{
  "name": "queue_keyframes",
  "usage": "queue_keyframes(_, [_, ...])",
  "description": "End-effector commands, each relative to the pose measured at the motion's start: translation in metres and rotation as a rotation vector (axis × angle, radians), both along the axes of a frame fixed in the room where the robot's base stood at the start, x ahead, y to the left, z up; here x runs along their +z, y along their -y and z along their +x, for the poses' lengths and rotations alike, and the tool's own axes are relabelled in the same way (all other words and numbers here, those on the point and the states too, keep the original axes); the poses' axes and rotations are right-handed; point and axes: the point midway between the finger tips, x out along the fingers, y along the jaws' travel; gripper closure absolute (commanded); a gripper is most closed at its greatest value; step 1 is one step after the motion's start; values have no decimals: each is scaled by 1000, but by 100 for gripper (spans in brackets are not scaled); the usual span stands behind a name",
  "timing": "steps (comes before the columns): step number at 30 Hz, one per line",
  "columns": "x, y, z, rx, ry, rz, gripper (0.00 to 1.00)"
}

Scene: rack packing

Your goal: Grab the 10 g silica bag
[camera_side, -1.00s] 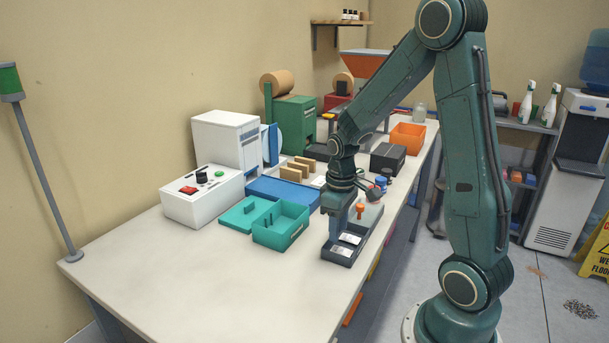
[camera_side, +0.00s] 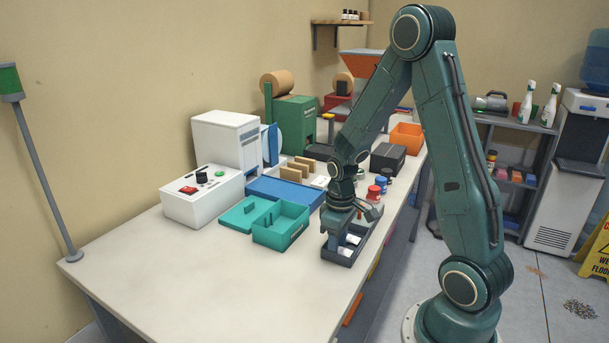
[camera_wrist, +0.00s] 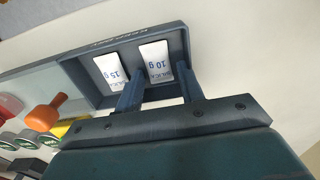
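The 10 g silica bag (camera_wrist: 154,58) is a small white packet with blue print, lying in a compartment of a dark divided tray (camera_wrist: 109,49). A similar 15 g silica bag (camera_wrist: 108,72) lies on its left in the wrist view. My gripper (camera_wrist: 158,88) is open, its two blue fingers apart, with the printed end of the 10 g bag between them in that view. Whether the fingers touch the bag cannot be told. In the side view my gripper (camera_side: 338,236) is low over the dark tray (camera_side: 336,258), partly hiding the white bags.
The bench front left is clear.

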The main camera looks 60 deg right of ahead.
Motion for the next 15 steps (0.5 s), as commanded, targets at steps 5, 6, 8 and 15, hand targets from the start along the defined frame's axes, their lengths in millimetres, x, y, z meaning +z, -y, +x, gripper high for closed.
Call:
queue_keyframes(5, [0, 0, 0, 0, 0, 0, 68])
queue_keyframes(6, [0, 0, 0, 0, 0, 0, 76])
queue_keyframes(8, [0, 0, 0, 0, 0, 0, 87])
queue_keyframes(15, [0, 0, 0, 0, 0, 0, 95])
